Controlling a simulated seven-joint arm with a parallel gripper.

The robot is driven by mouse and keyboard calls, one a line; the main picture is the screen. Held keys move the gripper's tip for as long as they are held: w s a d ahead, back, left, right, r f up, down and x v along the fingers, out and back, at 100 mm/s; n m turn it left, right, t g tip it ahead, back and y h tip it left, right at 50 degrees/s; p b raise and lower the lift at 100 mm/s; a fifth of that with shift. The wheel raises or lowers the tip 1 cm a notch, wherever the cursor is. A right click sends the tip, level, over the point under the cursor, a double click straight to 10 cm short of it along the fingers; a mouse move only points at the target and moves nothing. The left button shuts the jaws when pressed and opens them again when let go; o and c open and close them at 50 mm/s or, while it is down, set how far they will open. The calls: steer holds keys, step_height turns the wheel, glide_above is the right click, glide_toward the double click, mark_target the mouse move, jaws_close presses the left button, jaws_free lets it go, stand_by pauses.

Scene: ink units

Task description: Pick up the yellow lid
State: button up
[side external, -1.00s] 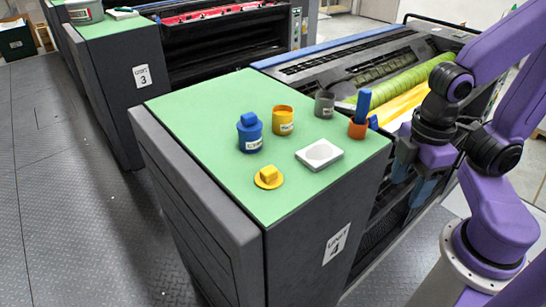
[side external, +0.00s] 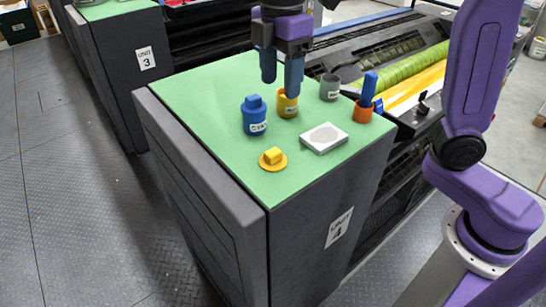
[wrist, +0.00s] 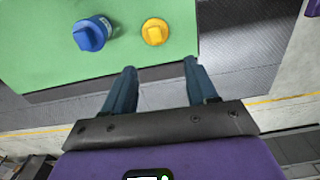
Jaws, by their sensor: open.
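The yellow lid (side external: 273,160) lies flat on the green top, near its front-left edge, with its square knob up. In the wrist view the yellow lid (wrist: 155,32) is ahead of the fingertips, between them from left to right. My gripper (side external: 281,88) is open and empty, above the green top. In the side view its fingers overlap the open yellow jar (side external: 288,105), hiding part of it. In the wrist view my gripper (wrist: 160,65) shows its two fingers spread apart.
A blue lidded jar (side external: 255,118) stands behind the lid and shows in the wrist view (wrist: 91,34). A white square dish (side external: 323,138) lies to the right. A grey jar (side external: 330,88) and an orange cup (side external: 363,111) holding a blue stick stand farther right. The green top (side external: 205,95) is clear at left.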

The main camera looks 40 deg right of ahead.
steer(key=w, duration=0.1)
glide_above(272, 153)
steer(key=f, duration=1.1)
steer(key=shift+w+d, duration=0.15)
steer(key=shift+d, duration=0.1)
steer(key=shift+a+f, duration=0.15)
steer(key=shift+f, duration=1.25)
steer(key=shift+a+f, duration=0.1)
steer(key=shift+f, duration=1.25)
jaws_close()
